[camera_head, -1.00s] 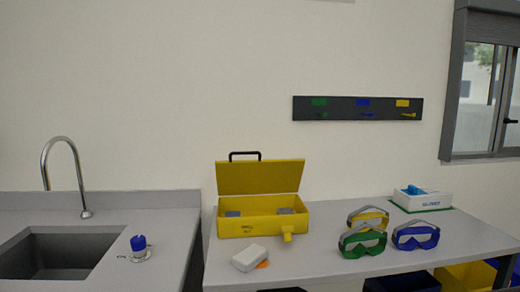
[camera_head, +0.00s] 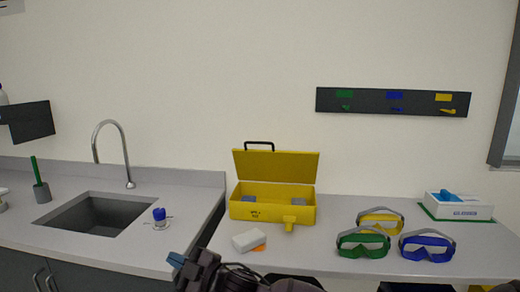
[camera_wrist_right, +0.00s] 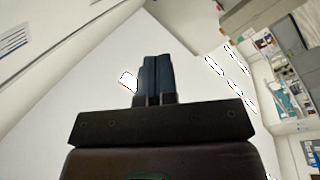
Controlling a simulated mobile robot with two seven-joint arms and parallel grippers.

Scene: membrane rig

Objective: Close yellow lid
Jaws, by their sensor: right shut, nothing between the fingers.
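The yellow lid (camera_head: 276,166) stands open, tilted up at the back of the yellow box (camera_head: 262,212), with a black handle on its top edge. Grey pieces show inside the box, and a yellow latch (camera_head: 289,222) hangs at its front. My right gripper (camera_head: 178,262) is at the bottom of the head view, in front of the counter and apart from the box and lid. In the right wrist view its blue fingers (camera_wrist_right: 155,78) are together with nothing between them. My left gripper is not in view.
A white block (camera_head: 249,240) lies before the box. Yellow, green (camera_head: 362,244) and blue goggles (camera_head: 427,247) and a glove box (camera_head: 458,207) are at the right. A sink (camera_head: 95,214) and a blue-capped item (camera_head: 160,217) are at the left.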

